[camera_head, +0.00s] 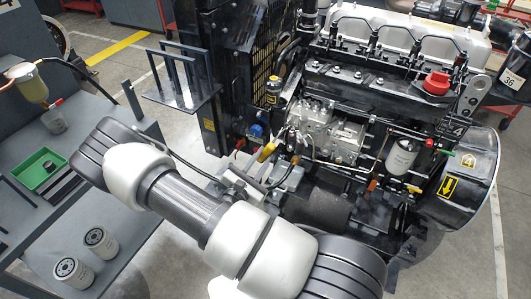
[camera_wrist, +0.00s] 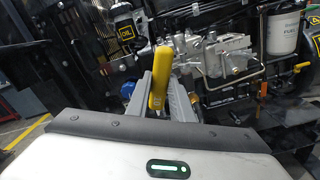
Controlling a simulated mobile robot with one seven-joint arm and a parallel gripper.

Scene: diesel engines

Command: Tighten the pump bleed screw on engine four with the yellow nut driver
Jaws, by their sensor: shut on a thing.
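The yellow nut driver shows its yellow handle in the head view (camera_head: 266,152) and in the wrist view (camera_wrist: 158,80). My gripper (camera_wrist: 163,74) is shut on this handle, which stands roughly upright between the grey fingers. In the head view my gripper (camera_head: 272,170) is at the left front of the engine. Engine four (camera_head: 360,75) is black and grey with yellow "4" marks at its right. Its silver injection pump (camera_head: 335,135) is right of the driver; the pump also shows in the wrist view (camera_wrist: 215,52). The bleed screw and the driver's working tip cannot be made out.
A grey bench (camera_head: 130,180) at left holds a green tray (camera_head: 48,170) and two white filters (camera_head: 100,242). A white fuel filter (camera_head: 402,157) and thin metal pipes stand right of the pump. A black guard frame (camera_head: 245,70) rises left of the engine.

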